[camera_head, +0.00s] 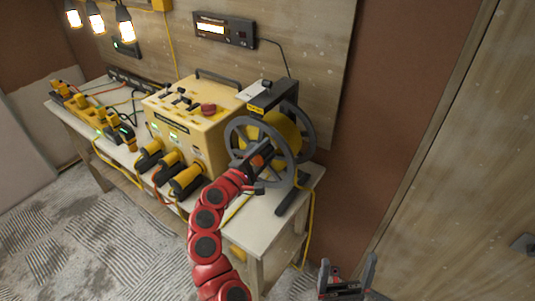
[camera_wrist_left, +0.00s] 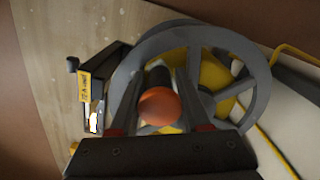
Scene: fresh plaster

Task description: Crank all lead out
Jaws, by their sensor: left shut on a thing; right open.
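The cable reel (camera_head: 283,130) stands at the right end of the bench, with grey spoked rims and yellow lead (camera_head: 283,128) wound on its drum. A yellow lead (camera_head: 311,215) hangs down by the bench's right end. My left gripper (camera_head: 260,160) is at the reel's front rim, shut on the crank handle. In the left wrist view the crank handle (camera_wrist_left: 160,105) has a dark shaft and an orange end between the fingers, with the reel rim (camera_wrist_left: 240,50) behind. My right gripper (camera_head: 346,278) is open and empty at the bottom, right of the bench.
A yellow power box (camera_head: 190,115) with a red button and several yellow plugs (camera_head: 186,180) stands left of the reel on the bench (camera_head: 268,218). More yellow connectors (camera_head: 90,113) lie at the far left. A lit display (camera_head: 222,30) is on the wall.

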